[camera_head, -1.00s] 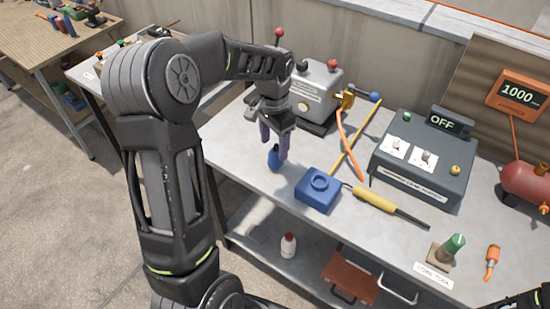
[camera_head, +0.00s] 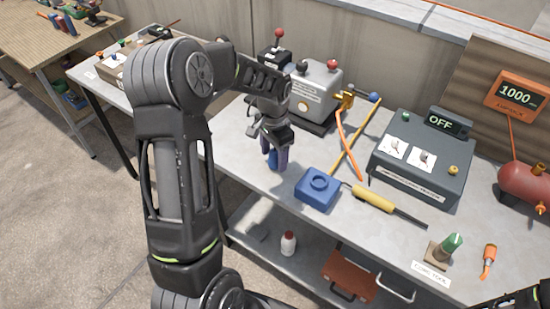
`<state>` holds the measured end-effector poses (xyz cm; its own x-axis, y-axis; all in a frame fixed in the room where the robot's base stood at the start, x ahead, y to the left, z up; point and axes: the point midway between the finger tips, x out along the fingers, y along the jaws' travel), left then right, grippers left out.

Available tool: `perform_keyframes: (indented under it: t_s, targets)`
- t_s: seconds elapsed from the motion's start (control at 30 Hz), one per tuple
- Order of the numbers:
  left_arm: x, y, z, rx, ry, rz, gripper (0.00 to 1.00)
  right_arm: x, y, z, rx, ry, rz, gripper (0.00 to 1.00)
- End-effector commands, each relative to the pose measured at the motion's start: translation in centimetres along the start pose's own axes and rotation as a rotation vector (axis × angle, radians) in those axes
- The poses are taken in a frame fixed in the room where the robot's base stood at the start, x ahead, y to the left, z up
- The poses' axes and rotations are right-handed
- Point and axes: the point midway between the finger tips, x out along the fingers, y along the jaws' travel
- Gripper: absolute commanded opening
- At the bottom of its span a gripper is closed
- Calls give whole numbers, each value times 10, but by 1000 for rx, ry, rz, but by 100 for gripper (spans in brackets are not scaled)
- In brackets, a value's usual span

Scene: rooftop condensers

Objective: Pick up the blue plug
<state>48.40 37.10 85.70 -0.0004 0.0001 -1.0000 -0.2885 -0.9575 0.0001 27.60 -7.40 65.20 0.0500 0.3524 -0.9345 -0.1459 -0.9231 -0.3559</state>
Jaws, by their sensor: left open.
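The blue plug (camera_head: 273,160) stands on the grey workbench (camera_head: 240,165), left of a blue block with a round socket (camera_head: 318,188). My left gripper (camera_head: 273,155) points down over the plug, with its fingers open around it. The fingers and gripper body hide part of the plug, and I cannot tell whether they touch it.
Behind the gripper stands a grey box with red-knobbed levers (camera_head: 316,90). To the right are a yellow-handled tool (camera_head: 375,198), a control box marked OFF (camera_head: 422,165), a green-topped item (camera_head: 453,243) and a red tank (camera_head: 525,182). A shelf below holds a white bottle (camera_head: 288,243).

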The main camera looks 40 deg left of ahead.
Motion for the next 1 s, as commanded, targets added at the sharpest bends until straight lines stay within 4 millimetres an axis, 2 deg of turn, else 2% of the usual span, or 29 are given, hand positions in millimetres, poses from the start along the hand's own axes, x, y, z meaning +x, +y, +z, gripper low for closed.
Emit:
perform_keyframes:
  t_s: [0.27,1.0]
  targets:
    - [0,0,0,0,0,0,61,0,0,0,0,0,0,36]
    - [0,0,0,0,0,0,0,0,0,0,0,0,0,36]
